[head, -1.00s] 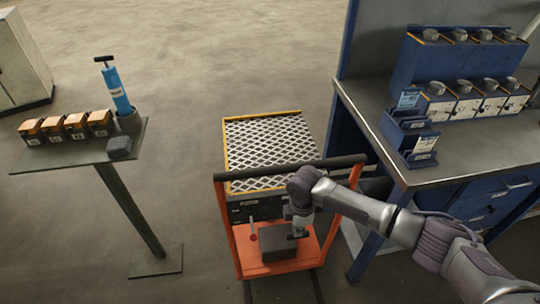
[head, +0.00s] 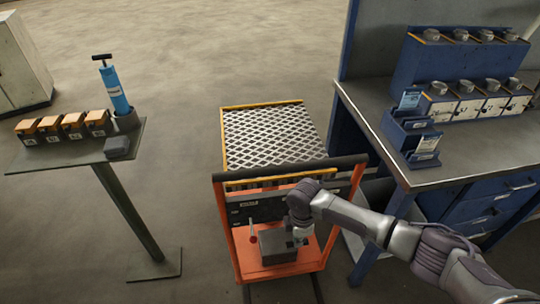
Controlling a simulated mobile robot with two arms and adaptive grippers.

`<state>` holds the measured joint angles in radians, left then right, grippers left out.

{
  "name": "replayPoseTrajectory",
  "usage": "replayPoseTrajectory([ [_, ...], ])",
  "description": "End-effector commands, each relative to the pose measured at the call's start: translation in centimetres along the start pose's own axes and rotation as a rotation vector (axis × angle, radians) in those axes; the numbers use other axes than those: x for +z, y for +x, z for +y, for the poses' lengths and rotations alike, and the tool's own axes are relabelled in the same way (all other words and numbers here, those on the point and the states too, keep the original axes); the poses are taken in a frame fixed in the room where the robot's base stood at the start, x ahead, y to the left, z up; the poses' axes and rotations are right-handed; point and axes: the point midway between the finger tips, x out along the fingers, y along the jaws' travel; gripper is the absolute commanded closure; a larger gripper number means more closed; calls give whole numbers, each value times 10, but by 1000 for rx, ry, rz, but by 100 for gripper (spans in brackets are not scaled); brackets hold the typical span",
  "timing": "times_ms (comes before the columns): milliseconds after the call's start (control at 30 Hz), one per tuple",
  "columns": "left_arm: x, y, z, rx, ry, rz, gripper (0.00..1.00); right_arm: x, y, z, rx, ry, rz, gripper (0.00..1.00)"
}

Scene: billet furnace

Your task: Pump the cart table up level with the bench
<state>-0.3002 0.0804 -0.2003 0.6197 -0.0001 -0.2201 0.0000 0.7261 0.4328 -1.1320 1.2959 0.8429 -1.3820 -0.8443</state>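The cart (head: 230,254) has an orange frame and a black push bar. Its table (head: 275,138) has a pale mesh top with yellow edges and sits beside the bench (head: 455,172), whose top is grey over blue drawers. I cannot tell exactly how their heights compare. A dark block (head: 276,247) sits on the cart's lower deck, with a small red-knobbed lever (head: 252,238) at its left. My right gripper (head: 300,238) points down at the block's right side, behind the push bar. Its fingers are too small and hidden to judge. My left gripper is out of view.
A stand (head: 135,158) at left carries several orange-topped boxes (head: 62,127), a blue hand pump (head: 115,90) in a holder and a dark block (head: 117,145). Blue racks (head: 450,70) with several canisters stand on the bench. The floor between stand and cart is clear.

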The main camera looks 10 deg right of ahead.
Motion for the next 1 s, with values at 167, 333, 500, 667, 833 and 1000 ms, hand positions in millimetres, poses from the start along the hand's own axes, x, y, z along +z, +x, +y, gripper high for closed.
replayPoseTrajectory([
  [167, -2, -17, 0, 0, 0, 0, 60, 0, -16, -2, -8, -1, -2, 100],
  [333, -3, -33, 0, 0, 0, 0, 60, 0, -34, 1, -7, -1, -2, 100],
  [500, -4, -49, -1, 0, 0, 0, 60, 0, -52, 3, -5, -1, -1, 100],
  [667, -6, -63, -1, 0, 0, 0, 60, 0, -68, 5, -4, 0, 0, 100],
  [833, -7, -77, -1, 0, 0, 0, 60, 0, -83, 7, -3, 0, 0, 100],
  [1000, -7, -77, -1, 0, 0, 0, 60, 0, -84, 7, -3, 0, 0, 100],
])
